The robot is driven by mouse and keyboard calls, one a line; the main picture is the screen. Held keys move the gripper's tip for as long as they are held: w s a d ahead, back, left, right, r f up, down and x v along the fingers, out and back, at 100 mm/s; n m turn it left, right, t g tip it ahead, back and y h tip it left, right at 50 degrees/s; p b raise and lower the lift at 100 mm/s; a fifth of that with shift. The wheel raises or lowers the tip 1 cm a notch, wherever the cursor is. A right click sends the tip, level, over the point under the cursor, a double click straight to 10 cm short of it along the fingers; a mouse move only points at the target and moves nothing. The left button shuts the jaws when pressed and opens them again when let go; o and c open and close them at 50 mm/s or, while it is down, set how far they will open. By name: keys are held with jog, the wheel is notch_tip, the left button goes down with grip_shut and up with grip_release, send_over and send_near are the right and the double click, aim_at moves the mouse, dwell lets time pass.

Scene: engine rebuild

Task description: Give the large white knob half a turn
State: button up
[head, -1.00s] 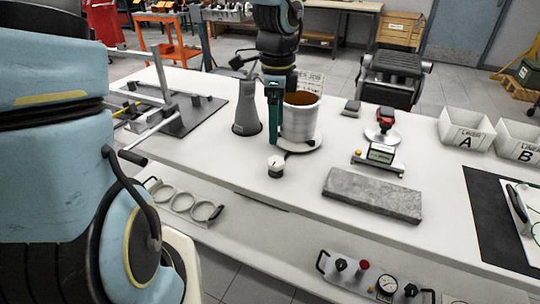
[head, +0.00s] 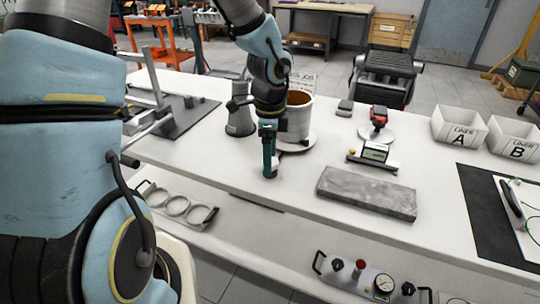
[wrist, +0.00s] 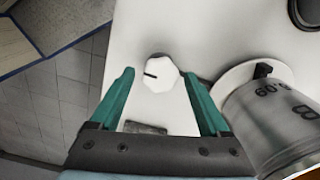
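The large white knob (wrist: 158,74) shows in the wrist view as a faceted white cap with a black pointer line aimed left, on the white table. My gripper (wrist: 160,84) is open, and its two green fingers point toward the knob, one on each side in the picture. A gap shows between the knob and each finger, and I cannot tell how far above the knob the tips are. In the head view my gripper (head: 268,172) is low over the table's front edge and mostly hides the knob.
A metal cylinder (head: 297,117) on a round white base stands close behind my gripper, right of it in the wrist view. A grey cone-shaped stand (head: 240,120) is at its left. A grey slab (head: 366,193) lies to the right. The table (head: 225,172) is bare in front.

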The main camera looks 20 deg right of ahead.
grip_shut()
dwell(0.4)
